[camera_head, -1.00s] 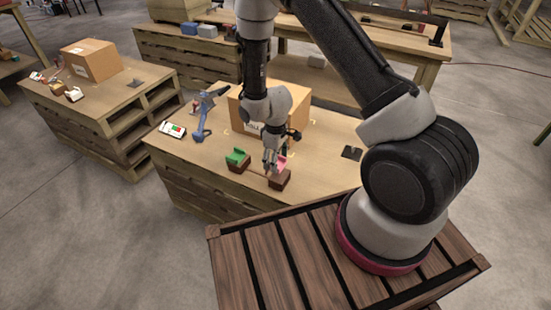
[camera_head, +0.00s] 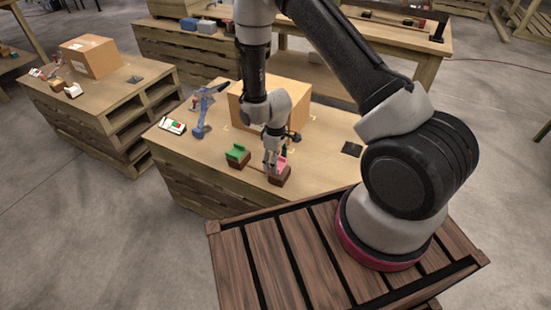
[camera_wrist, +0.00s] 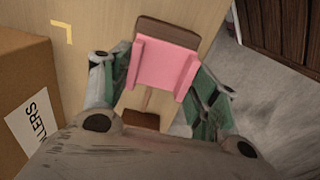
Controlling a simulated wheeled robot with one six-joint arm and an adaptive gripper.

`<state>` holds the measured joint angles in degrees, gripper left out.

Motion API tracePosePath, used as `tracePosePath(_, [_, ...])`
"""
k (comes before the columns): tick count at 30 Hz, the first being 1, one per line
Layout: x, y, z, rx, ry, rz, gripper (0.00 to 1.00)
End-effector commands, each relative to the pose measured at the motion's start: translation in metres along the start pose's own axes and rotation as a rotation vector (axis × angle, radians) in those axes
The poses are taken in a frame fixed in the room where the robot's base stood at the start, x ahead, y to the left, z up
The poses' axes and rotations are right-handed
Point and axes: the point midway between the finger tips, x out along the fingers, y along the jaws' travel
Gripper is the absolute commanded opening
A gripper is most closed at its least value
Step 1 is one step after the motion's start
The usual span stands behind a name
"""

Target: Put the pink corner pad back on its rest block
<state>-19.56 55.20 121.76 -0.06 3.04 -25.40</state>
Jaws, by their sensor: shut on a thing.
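The pink corner pad (camera_wrist: 163,68) is between my gripper's fingers in the wrist view. My gripper (camera_wrist: 158,85) is shut on it, one finger on each side. In the head view the pink pad (camera_head: 283,162) shows as a small patch beside my gripper (camera_head: 272,168). The dark brown rest block (camera_head: 280,176) is directly below the pad. In the wrist view the rest block (camera_wrist: 168,31) shows past the pad's upper edge. The pad looks at or just above the block's top; I cannot tell whether they touch.
A green pad (camera_head: 237,153) sits on another brown block (camera_head: 240,164) to the left. A cardboard box (camera_head: 292,98) stands behind my gripper. A blue clamp-like tool (camera_head: 204,108) and a white device (camera_head: 172,126) lie further left. A black flat piece (camera_head: 352,149) lies right. The bench front is clear.

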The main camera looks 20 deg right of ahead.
Motion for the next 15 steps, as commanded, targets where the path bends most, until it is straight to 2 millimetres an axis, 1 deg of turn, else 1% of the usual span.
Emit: tracePosePath(15, [0.013,0.0,0.0,0.0,0.0,0.0,0.35])
